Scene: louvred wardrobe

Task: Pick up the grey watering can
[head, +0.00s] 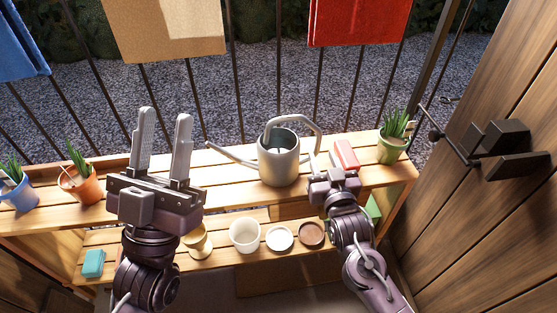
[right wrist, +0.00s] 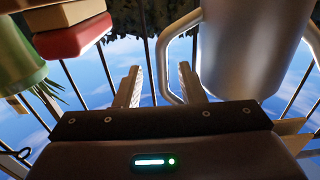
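The grey watering can (head: 278,165) stands upright on the upper wooden shelf, its spout pointing left and its curved handle on the right. My right gripper (head: 322,160) is just right of the can, at the handle side. In the right wrist view, the can (right wrist: 245,45) is at upper right. The open fingers of my right gripper (right wrist: 158,66) appear on either side of the handle's vertical bar; I cannot tell whether they touch it. My left gripper (head: 165,112) is open and empty, raised in front of the shelf at left.
A red block (head: 344,154) lies close right of my right gripper, with a green potted plant (head: 391,148) beyond it. An orange pot (head: 80,186) and a blue pot (head: 20,194) stand at left. The lower shelf holds a white pot (head: 244,235) and saucers. Railings stand behind.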

